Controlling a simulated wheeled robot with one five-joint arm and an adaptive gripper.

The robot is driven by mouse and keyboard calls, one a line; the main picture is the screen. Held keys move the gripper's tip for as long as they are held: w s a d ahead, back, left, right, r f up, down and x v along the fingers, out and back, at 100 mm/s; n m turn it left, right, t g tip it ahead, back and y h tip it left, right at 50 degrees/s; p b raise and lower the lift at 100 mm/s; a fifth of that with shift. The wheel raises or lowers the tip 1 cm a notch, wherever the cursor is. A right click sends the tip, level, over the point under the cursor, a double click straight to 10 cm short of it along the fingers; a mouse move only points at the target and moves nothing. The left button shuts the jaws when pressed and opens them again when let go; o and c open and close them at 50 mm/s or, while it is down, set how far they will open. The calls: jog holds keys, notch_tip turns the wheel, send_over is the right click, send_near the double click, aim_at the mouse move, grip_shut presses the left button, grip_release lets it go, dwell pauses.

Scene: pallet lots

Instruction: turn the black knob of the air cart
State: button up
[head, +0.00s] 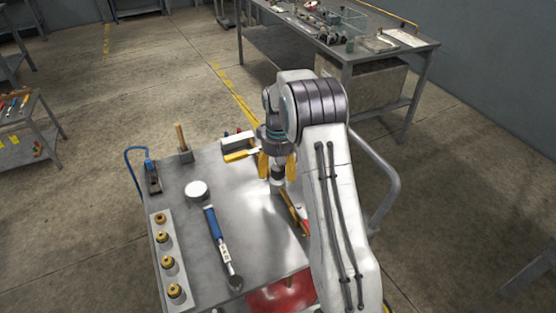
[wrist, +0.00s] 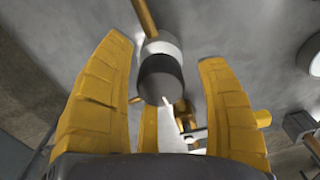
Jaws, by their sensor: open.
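My gripper (head: 277,178) is open, its yellow fingers pointing down over the metal cart top (head: 225,200). Below and between the fingers is a short cylinder (head: 277,171) with a dark end and a pale band. In the wrist view this dark cylinder (wrist: 160,80) lies between the spread fingers, with gaps on both sides. A wood-coloured rod (wrist: 145,18) runs from its pale band to the top edge. I cannot tell whether this piece is the black knob, and no other clear black knob shows. My arm hides the cart's right part.
A strip with several brass-coloured round pieces (head: 162,237) lies along the cart's left edge. A blue-handled tool (head: 216,232), a white disc (head: 196,190) and a block with a blue hose (head: 152,178) are nearby. A loaded workbench (head: 350,55) stands behind.

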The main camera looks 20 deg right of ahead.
notch_tip(320, 180, up, 12)
jog(key=shift+f, duration=0.2)
dwell(0.4)
dwell(0.4)
jog(key=shift+w+d+f+m+t, duration=0.1)
jog(key=shift+w+f+m+t, duration=0.25)
jog(key=shift+w+f, duration=0.35)
jog(key=s+a+f+g, duration=0.25)
jog(key=s+f, duration=0.25)
jog(key=s, duration=0.6)
jog(key=s+a+r+n+t, duration=0.1)
jog(key=s+a+r, duration=0.3)
jog(key=s, duration=0.6)
jog(key=s+a+r+t, duration=0.4)
jog(key=s+r, duration=0.2)
jog(key=s, duration=0.4)
jog(key=shift+s+a+n, duration=0.2)
jog(key=shift+a+n, duration=0.1)
jog(key=shift+n, duration=0.05)
